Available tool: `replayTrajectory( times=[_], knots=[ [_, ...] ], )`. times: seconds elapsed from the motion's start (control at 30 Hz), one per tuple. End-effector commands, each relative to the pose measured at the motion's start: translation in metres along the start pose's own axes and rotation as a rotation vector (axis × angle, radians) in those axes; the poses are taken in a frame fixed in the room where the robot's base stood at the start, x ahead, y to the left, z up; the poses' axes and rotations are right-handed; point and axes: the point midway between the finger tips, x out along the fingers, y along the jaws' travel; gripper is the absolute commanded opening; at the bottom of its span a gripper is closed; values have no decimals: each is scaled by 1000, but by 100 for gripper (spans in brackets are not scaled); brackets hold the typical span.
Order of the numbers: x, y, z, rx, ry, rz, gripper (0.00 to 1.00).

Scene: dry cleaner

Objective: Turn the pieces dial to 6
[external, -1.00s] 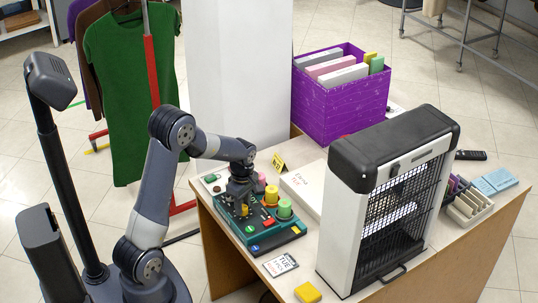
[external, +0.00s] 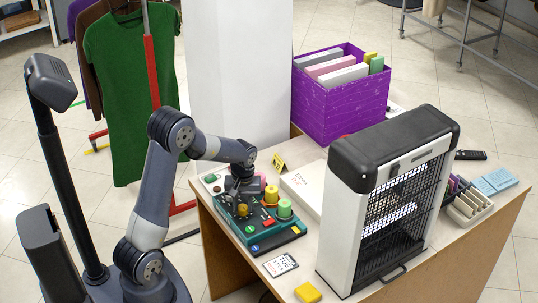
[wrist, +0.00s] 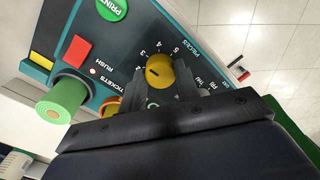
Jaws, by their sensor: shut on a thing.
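The pieces dial is a round yellow knob (wrist: 160,71) on the dark teal control panel (wrist: 125,45), with white numbers in an arc around it and the word PIECES beside them. A short dark mark shows on its face; I cannot tell for sure which number it points at. My gripper (wrist: 168,86) is shut on the dial, its grey fingers at the knob's sides and partly hiding the panel around it. In the external view my gripper (external: 241,198) reaches down onto the panel (external: 262,238), and the yellow dial (external: 243,210) shows just below it.
A green PRINT button (wrist: 112,8), a red button (wrist: 77,50) and a green spool (wrist: 66,96) are near the dial. A white-and-black heater-like cabinet (external: 390,155) stands right of the panel. A purple box (external: 340,105) is behind, and a yellow block (external: 307,292) lies in front.

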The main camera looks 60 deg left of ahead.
Motion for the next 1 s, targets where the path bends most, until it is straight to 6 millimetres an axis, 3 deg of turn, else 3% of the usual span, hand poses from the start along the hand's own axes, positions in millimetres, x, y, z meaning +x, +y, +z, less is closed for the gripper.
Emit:
replayTrajectory(
  times=[1.0],
  knots=[
    [-1,-1,0,964,35,0,8]
  ],
)
